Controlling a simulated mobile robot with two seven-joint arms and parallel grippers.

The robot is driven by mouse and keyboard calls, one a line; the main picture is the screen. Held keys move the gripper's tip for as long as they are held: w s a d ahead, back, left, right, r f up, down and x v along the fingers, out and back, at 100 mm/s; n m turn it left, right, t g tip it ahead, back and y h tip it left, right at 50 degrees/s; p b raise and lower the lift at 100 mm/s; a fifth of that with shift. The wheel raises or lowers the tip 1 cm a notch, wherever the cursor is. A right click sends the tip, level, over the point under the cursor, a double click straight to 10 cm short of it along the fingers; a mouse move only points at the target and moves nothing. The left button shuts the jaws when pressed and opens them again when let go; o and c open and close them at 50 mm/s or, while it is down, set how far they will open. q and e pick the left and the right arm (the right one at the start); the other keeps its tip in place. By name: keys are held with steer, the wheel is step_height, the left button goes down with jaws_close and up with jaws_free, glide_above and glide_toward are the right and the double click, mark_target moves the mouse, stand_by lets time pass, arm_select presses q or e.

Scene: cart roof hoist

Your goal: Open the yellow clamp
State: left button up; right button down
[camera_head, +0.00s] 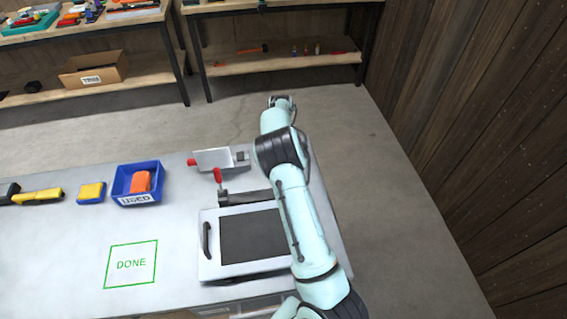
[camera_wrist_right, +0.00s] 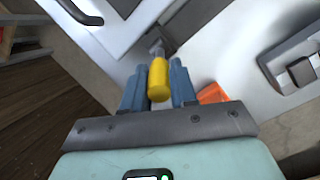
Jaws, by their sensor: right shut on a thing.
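The yellow clamp shows in the right wrist view as a rounded yellow handle (camera_wrist_right: 158,82) with a short grey metal part beyond it, at the edge of a pale panel. My right gripper (camera_wrist_right: 159,88) is shut on this handle, one blue-grey finger on each side. The rest of the clamp is hidden or too small to make out. In the head view my right arm reaches over the right end of the table and covers this spot; neither the yellow handle nor the gripper shows there. My left gripper is in neither view.
On the table (camera_head: 60,260) lie a white panel with a dark inset (camera_head: 250,235), a red-handled clamp (camera_head: 218,178), a blue bin (camera_head: 125,193) marked USED holding an orange thing, and yellow tools (camera_head: 40,196). The green DONE square (camera_head: 131,278) is empty. An orange piece (camera_wrist_right: 211,93) is beside my right fingers.

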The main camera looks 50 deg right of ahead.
stand_by(0.3)
steer(key=c, duration=0.9)
jaws_free()
steer(key=shift+v, duration=6.7)
steer(key=shift+f, duration=0.1)
